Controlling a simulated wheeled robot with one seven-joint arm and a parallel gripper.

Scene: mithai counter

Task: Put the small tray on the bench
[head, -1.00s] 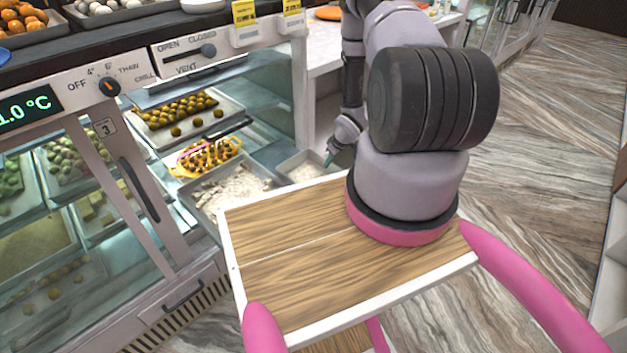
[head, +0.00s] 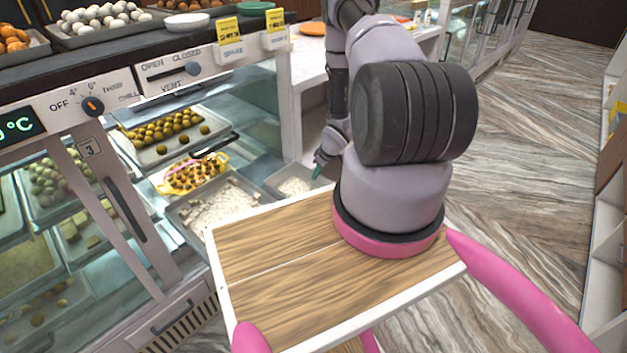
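The small tray (head: 289,177) is a shallow grey metal tray with pale white contents. It sits in the lower right of the open display case, right of a larger tray. My gripper (head: 322,168), with teal fingertips, reaches down at the small tray's right edge. The fingers are small and partly hidden by my arm, so I cannot tell whether they are open, shut or touching the rim. A white counter (head: 306,62) lies beyond the case; I cannot tell whether it is the bench.
A larger metal tray (head: 178,211) with white pieces lies beside the small tray. A yellow patterned dish (head: 221,158) and a tray of round sweets (head: 150,157) are behind. The case's front frame (head: 113,197) stands at left. Open floor (head: 520,160) lies to the right.

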